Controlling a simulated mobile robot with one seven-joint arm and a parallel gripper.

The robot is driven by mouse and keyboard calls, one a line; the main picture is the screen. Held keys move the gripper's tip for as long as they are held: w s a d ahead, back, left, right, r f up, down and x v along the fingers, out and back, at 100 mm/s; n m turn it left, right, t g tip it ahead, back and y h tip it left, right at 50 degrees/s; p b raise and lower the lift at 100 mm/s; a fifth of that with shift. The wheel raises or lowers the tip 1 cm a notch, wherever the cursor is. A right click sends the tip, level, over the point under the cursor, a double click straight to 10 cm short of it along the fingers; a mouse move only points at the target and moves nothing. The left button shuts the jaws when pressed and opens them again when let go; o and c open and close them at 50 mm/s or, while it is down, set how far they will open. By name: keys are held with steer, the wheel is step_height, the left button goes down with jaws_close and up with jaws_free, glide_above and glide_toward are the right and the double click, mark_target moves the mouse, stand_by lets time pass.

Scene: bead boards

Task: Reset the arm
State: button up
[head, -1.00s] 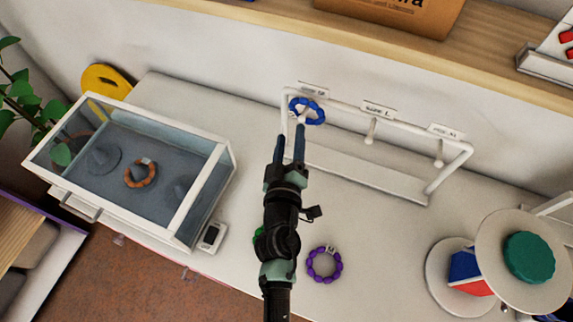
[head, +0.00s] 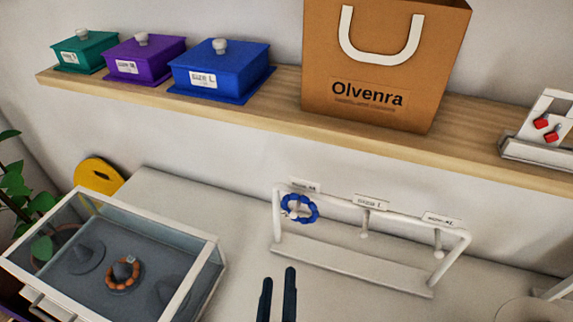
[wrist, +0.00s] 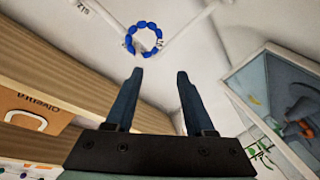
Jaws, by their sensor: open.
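My gripper (head: 277,296) is open and empty, low in the head view, below the white rack (head: 350,271). It also shows in the wrist view (wrist: 160,85), its two dark fingers apart. A blue beaded bracelet (head: 314,209) hangs on the rack's left peg, and it also shows in the wrist view (wrist: 127,36), beyond the fingertips and apart from them. The rack's middle and right pegs are bare. Most of my arm is out of the head view.
A glass-topped case (head: 205,247) with an orange bracelet (head: 112,283) stands at left. A wooden shelf (head: 282,103) above holds green (head: 85,52), purple (head: 146,60) and blue (head: 216,72) boxes and a brown bag (head: 375,105). The counter between case and rack is clear.

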steer(key=w+d+r+m+t+h, duration=0.1)
steer(key=w+d+r+m+t, duration=0.2)
steer(key=r, duration=1.2)
steer(key=w+d+r+m+t+h, duration=0.1)
steer(key=w+r+m+t+h, duration=0.3)
steer(key=r, duration=1.1)
steer(key=s+a+r+t+y, duration=0.1)
steer(key=s+r, duration=0.3)
steer(key=r, duration=0.7)
steer(key=s+r+m+t+y, duration=0.1)
steer(key=s+r+y, duration=0.3)
steer(key=r, duration=0.8)
steer(key=shift+s+a+r+t+y+b, duration=0.3)
steer(key=shift+a+t+b, duration=0.1)
steer(key=shift+t, duration=0.5)
steer(key=shift+f, duration=0.15)
